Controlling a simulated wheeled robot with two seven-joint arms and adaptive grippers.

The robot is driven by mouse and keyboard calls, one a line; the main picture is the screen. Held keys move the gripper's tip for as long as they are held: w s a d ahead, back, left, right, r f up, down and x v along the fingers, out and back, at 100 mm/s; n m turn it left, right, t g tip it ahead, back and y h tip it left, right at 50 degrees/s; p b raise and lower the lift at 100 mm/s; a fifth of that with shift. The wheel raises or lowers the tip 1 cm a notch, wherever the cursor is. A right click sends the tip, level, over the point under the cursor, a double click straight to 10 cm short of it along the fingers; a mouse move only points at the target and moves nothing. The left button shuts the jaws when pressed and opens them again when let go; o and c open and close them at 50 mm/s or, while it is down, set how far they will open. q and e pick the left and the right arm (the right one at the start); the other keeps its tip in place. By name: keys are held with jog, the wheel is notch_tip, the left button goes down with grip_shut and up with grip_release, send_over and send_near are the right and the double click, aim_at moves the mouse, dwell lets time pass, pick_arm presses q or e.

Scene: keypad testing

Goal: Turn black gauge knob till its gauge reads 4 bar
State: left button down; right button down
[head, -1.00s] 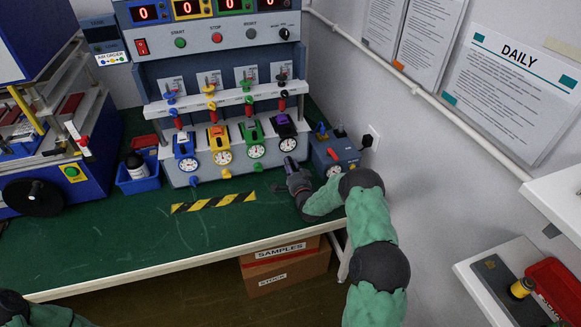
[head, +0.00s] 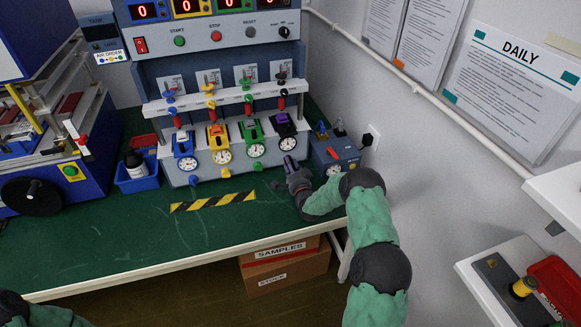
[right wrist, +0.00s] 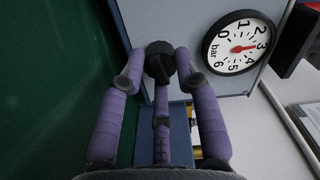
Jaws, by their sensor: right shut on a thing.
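The black gauge knob (right wrist: 158,60) sits between the purple fingers of my right gripper (right wrist: 161,76) in the right wrist view. The gripper is shut on it. The white round gauge (right wrist: 222,55) is just right of the knob, its face turned sideways in this view. Its red needle points at about 3 bar. In the head view my right gripper (head: 289,165) reaches the front of the test bench, just below the black station's gauge (head: 288,144). The gripper hides the knob there. My left gripper is out of view.
Yellow (head: 222,157), green (head: 257,150) and blue (head: 187,164) stations' gauges stand in a row to the left. A blue box (head: 340,152) with a red part is close on the right. The green mat (head: 150,235) in front is mostly clear.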

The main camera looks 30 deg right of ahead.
jog(key=m+b, duration=0.2)
jog(key=shift+a+f+m, duration=0.1)
jog(key=shift+f+m, duration=0.05)
jog(key=shift+m, duration=0.25)
jog(key=shift+m+b, duration=0.9)
jog(key=shift+m, duration=0.7)
jog(key=c, duration=0.9)
grip_release()
jog(key=v, duration=1.2)
